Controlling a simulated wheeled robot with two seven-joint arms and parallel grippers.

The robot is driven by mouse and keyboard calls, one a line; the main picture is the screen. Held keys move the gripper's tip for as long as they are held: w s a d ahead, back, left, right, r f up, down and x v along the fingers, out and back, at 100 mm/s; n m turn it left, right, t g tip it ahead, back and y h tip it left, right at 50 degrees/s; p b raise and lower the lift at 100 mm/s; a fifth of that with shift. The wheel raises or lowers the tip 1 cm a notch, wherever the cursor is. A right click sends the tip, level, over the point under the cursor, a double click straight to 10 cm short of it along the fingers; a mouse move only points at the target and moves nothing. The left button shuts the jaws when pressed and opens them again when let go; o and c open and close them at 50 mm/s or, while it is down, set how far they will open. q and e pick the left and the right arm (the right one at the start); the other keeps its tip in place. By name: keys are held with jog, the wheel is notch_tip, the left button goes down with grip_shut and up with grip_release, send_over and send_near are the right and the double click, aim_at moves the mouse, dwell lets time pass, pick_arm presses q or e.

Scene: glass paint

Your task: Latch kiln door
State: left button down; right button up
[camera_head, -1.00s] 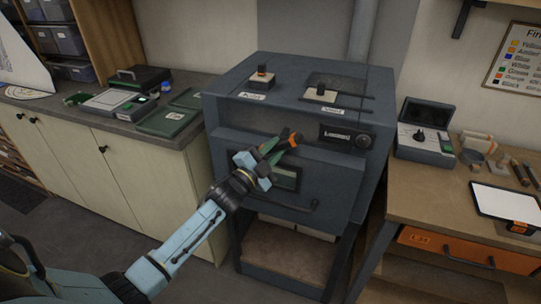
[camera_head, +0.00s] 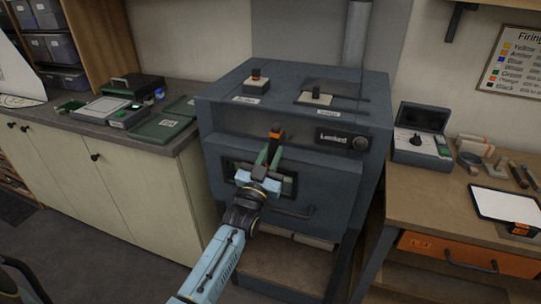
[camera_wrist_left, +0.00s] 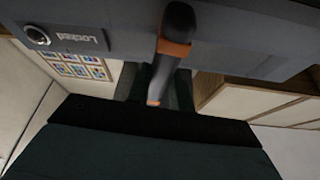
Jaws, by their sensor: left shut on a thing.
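The grey kiln (camera_head: 330,185) stands in the middle of the head view with its front door (camera_head: 240,165) closed against the body. The latch handle (camera_head: 276,131), dark with an orange end, stands nearly upright at the upper front of the door. It also shows in the left wrist view (camera_wrist_left: 174,45) as a dark grip with orange bands. My left gripper (camera_head: 268,155) is shut on this handle, its green fingers around it and hiding part of it. A panel reading "Locked" (camera_head: 343,138) is right of the handle; the left wrist view shows it upside down (camera_wrist_left: 80,39). My right gripper is out of view.
A horizontal bar (camera_head: 293,213) runs low across the kiln front. Two labelled controls (camera_head: 257,83) sit on the kiln top. A cabinet counter (camera_head: 115,128) is on the left; a wooden bench (camera_head: 440,205) with a control box (camera_head: 422,145) is on the right.

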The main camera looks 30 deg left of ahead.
pick_arm(q)
jog(key=shift+n+y, duration=0.6)
jog(key=shift+n, duration=0.6)
jog(key=c, duration=1.2)
grip_release()
jog(key=shift+c, duration=0.2)
jog(key=b+v, duration=0.1)
jog(key=v, duration=1.2)
jog(key=shift+s, duration=0.2)
